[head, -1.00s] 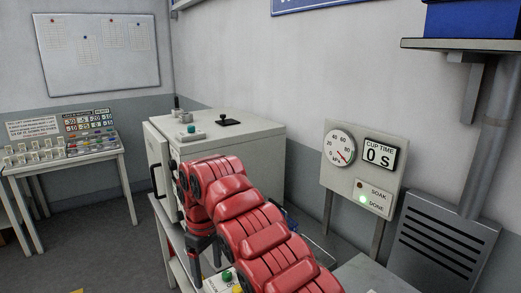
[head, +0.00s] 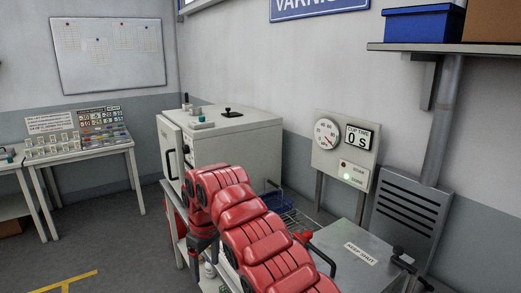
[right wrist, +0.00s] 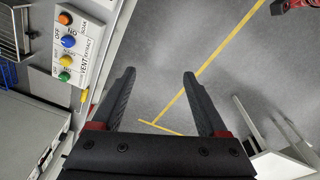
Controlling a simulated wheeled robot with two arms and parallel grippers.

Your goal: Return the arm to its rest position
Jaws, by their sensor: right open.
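My right arm (head: 255,235), red and segmented, reaches forward from the bottom of the head view and bends down at its front end. Grey floor lies beyond the fingers. My left gripper does not show clearly in any view; a small red and dark part sits in the top right corner of the right wrist view.
A grey cabinet (head: 235,140) stands behind the arm. A button panel (right wrist: 73,42) is left of the fingers in the wrist view. A bench with a "KEEP SHUT" label (head: 361,252) is at right. A gauge board (head: 345,150) reads 0 S. Open floor (head: 110,235) lies left.

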